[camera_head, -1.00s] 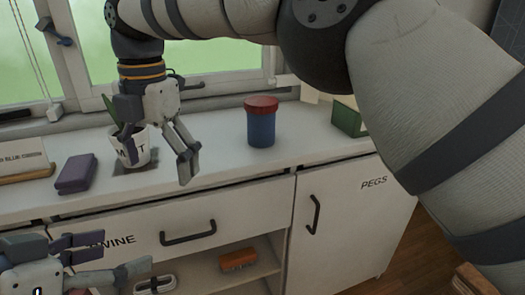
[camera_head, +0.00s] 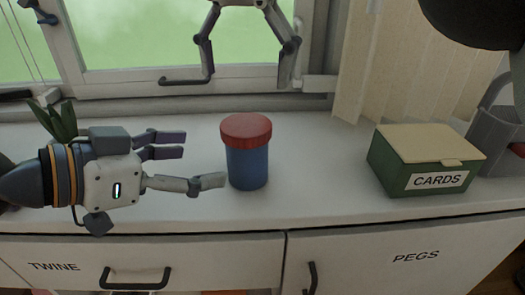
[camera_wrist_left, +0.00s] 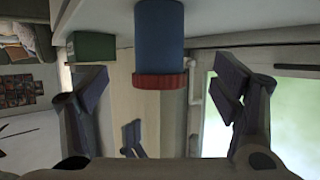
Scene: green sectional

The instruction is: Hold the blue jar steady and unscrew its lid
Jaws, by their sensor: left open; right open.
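The blue jar (camera_head: 247,168) stands upright on the white counter with its red lid (camera_head: 246,129) on top. My left gripper (camera_head: 200,166) lies level to the left of the jar, open, its fingers pointing at the jar's body. The jar is not between the fingers in the head view. My right gripper (camera_head: 246,62) hangs fingers-down above the lid, open and apart from it. In the left wrist view the jar (camera_wrist_left: 160,32) and lid (camera_wrist_left: 160,82) appear upside down, ahead between the open left fingers (camera_wrist_left: 166,88).
A green CARDS box (camera_head: 420,165) stands to the jar's right, with a grey container (camera_head: 495,140) beyond it. A plant (camera_head: 57,120) is partly hidden behind my left gripper. The window (camera_head: 170,45) is behind. The counter between jar and box is clear.

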